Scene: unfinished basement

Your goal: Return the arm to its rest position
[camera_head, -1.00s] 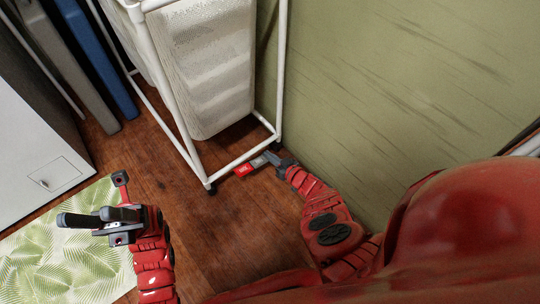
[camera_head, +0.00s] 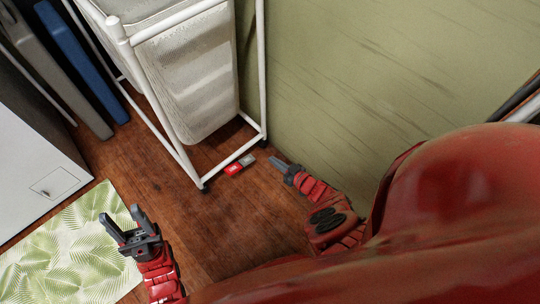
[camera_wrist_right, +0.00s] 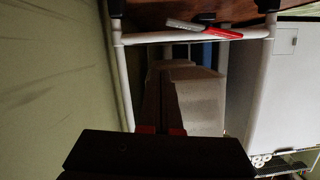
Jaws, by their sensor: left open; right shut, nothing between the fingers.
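My right gripper (camera_head: 275,162) is shut and empty, low over the floor beside the green wall. My right arm is bent down in front of my body. My left gripper (camera_head: 121,215) is open and empty at the lower left, above the leaf-patterned mat's edge. A small red and grey object (camera_head: 239,165) lies on the wooden floor by the hamper's foot, a short gap left of the right fingertips. It also shows near the top of the right wrist view (camera_wrist_right: 203,28), where dark gripper parts fill the bottom.
A hamper with a white tube frame (camera_head: 262,75) and pale fabric bag (camera_head: 190,85) stands ahead, against the green wall (camera_head: 370,80). A white cabinet (camera_head: 35,150) is at the left above the leaf-patterned mat (camera_head: 65,250). Bare floor (camera_head: 215,225) lies between my arms.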

